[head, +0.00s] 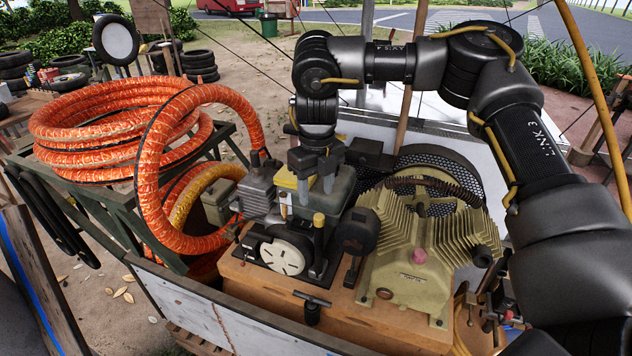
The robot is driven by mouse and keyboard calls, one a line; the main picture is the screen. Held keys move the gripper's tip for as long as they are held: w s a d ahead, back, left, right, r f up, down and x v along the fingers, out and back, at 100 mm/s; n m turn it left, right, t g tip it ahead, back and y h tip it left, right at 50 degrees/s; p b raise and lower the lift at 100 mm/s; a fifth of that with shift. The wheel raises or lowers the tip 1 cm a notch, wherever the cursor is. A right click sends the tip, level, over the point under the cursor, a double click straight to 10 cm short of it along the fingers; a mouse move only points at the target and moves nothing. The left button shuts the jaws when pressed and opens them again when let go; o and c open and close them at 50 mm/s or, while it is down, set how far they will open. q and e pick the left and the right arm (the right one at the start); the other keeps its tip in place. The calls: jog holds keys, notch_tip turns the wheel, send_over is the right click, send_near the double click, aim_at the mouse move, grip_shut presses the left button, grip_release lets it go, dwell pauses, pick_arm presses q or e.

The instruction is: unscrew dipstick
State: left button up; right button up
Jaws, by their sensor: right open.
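A yellow-capped upright piece (319,220), which looks like the dipstick, stands on the small engine (285,256) with the white round cover. My right gripper (317,189) points down just above it, in front of the engine's dark green tank (340,193). Its two grey fingers are apart, and I see nothing between them. The gripper appears clear of the yellow cap, though the exact gap is hard to judge. The lower end of the dipstick is hidden in the engine. My left gripper is not in view.
The finned olive compressor (420,260) with a pink cap stands to the right on the wooden base (385,322). A black T-handle (312,300) stands at the base's front. An orange hose coil (110,125) lies at the left, with one loop (147,185) beside the engine.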

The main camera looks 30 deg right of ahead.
aim_at(319, 216)
jog(key=shift+d+r, duration=0.2)
jog(key=shift+d, duration=0.05)
jog(key=shift+d+f, duration=0.1)
jog(key=shift+f, duration=0.2)
notch_tip(319, 216, down, 10)
jog(key=p, duration=0.2)
jog(key=shift+f+p, duration=0.15)
jog(key=shift+p, duration=0.25)
jog(key=c, duration=1)
jog(key=shift+n, duration=1.3)
jog(key=shift+c, duration=0.2)
jog(key=shift+n, duration=1.4)
